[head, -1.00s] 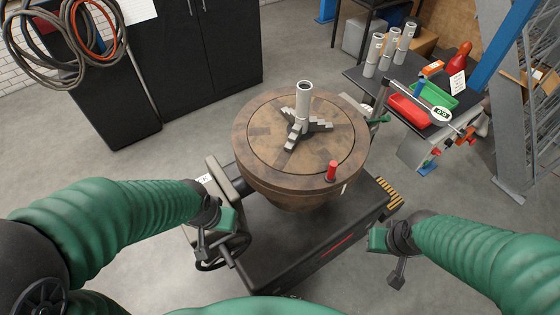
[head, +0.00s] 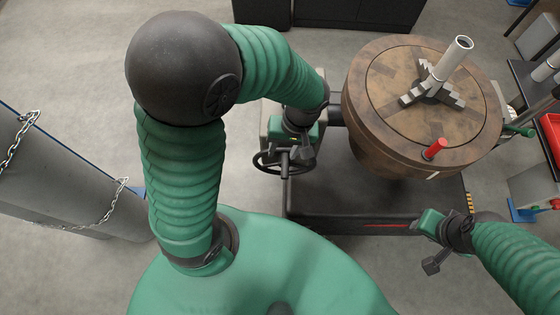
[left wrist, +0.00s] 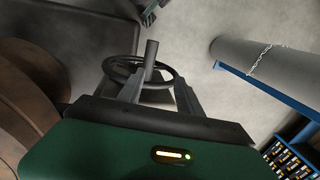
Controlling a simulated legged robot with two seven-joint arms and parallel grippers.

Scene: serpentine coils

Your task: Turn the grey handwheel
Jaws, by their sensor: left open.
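The grey handwheel (head: 262,166) is a dark grey spoked ring on the side of the machine's base, left of the round wooden-looking table in the head view. In the left wrist view its rim (left wrist: 117,67) lies just beyond my fingers, and its upright handle (left wrist: 151,58) stands between the fingertips in the picture. My left gripper (head: 286,158) is open over the wheel, also seen in the left wrist view (left wrist: 158,88); contact with the handle cannot be told. My right gripper (head: 432,247) hangs near the machine's front right, away from the wheel; its jaw opening is unclear.
The brown round table (head: 385,105) carries a grey chuck with a post (head: 450,60) and a red knob (head: 436,148). The black machine base (head: 345,204) lies below. A grey cylinder with chains (head: 70,195) lies at left. Open floor (head: 75,80) shows at upper left.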

